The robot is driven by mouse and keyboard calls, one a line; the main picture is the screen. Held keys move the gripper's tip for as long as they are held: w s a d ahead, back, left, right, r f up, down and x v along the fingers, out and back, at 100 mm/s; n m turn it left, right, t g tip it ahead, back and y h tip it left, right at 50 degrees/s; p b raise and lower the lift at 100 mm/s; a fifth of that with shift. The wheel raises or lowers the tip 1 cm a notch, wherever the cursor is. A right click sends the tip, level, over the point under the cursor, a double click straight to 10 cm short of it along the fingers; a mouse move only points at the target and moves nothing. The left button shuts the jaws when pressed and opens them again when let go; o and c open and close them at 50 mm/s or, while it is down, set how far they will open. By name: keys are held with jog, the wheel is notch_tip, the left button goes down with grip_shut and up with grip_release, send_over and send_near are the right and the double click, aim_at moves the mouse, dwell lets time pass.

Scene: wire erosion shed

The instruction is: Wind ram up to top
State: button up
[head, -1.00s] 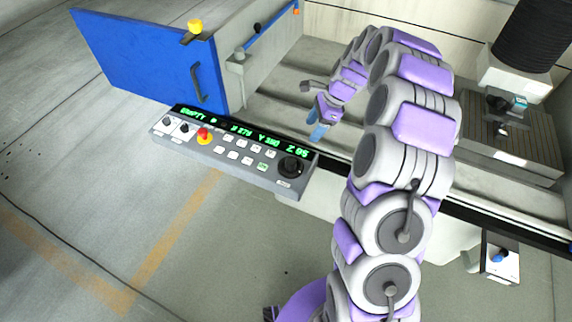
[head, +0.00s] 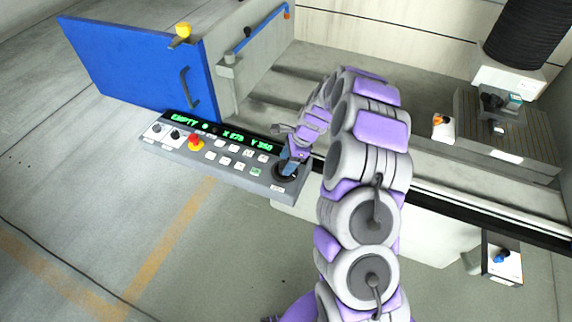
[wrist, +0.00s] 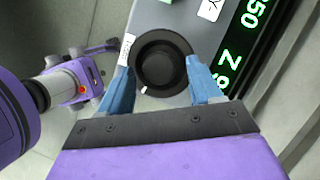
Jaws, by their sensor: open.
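The ram, a black ribbed column (head: 525,35) above a pale grey head, stands at the upper right of the head view. The control panel (head: 225,188) has a round black dial (wrist: 160,62) at its right end, with a white mark on its rim. My gripper (wrist: 162,82) is open, with one blue finger on each side of the dial. I cannot tell whether the fingers touch it. In the head view my gripper (head: 290,162) partly hides the dial. Green letters on the display (head: 225,131) read EMPTY, X and Y; the Z line shows partly in the wrist view.
A blue door (head: 140,65) stands open at the left. White buttons and a red emergency stop (head: 195,141) sit left of the dial. A slotted work table (head: 535,150) lies under the ram, with a white and orange item (head: 442,127) beside it.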

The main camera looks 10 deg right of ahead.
jog(key=shift+a+f, duration=0.2)
jog(key=shift+f, duration=0.45)
jog(key=shift+c, duration=0.4)
jog(key=c, duration=1)
jog(key=shift+o, duration=0.2)
